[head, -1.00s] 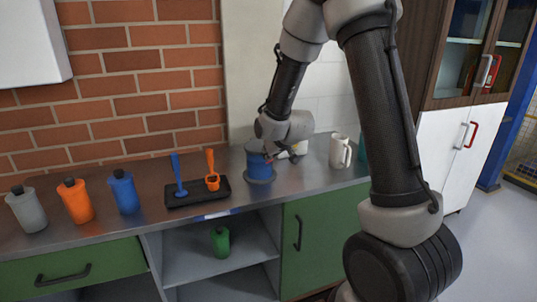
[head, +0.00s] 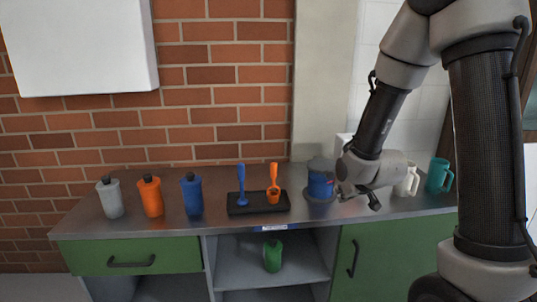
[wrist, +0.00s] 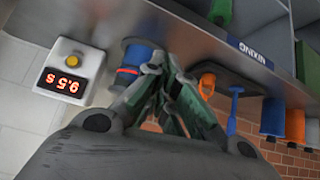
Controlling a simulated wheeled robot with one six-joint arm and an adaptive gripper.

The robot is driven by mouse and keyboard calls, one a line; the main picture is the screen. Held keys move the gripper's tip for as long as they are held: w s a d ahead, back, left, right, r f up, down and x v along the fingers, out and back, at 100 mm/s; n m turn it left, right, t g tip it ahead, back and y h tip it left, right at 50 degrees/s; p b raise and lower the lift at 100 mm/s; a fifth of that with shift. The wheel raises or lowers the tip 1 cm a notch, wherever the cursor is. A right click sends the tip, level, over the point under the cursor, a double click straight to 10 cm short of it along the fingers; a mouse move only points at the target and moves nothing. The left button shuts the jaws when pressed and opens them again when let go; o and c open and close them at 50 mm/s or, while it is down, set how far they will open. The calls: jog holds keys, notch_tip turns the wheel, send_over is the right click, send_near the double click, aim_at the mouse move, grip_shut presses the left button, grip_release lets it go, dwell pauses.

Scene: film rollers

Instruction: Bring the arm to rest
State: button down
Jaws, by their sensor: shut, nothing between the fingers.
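My gripper (head: 368,199) is shut and empty, above the metal counter (head: 240,222), close to the right of a blue tank (head: 320,184). The tank stands on a round grey base, its right side near my gripper. In the wrist view the closed fingers (wrist: 160,62) come together, with the blue tank (wrist: 133,62) just left of the tips. My arm is bent, reaching in from the right of the head view.
A timer (wrist: 68,84) reads 9.5 s. A black tray (head: 258,208) holds a blue and an orange tool. Grey (head: 109,198), orange (head: 151,198) and blue (head: 192,196) bottles stand left; white (head: 408,181) and teal (head: 438,177) mugs stand right.

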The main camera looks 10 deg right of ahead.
jog(key=s+f+g, duration=0.1)
jog(key=s+g, duration=0.5)
jog(key=s, duration=0.6)
jog(key=s+d+r+m, duration=0.1)
jog(key=s+d+r, duration=0.1)
jog(key=s+r, duration=0.5)
jog(key=s+d+r+t, duration=0.1)
jog(key=s+d+r, duration=0.1)
jog(key=s+r, duration=0.6)
notch_tip(320, 180, up, 4)
jog(key=shift+s+d+f+m+h, duration=0.1)
jog(key=shift+s+d+m+h, duration=0.2)
jog(key=shift+d+m, duration=0.1)
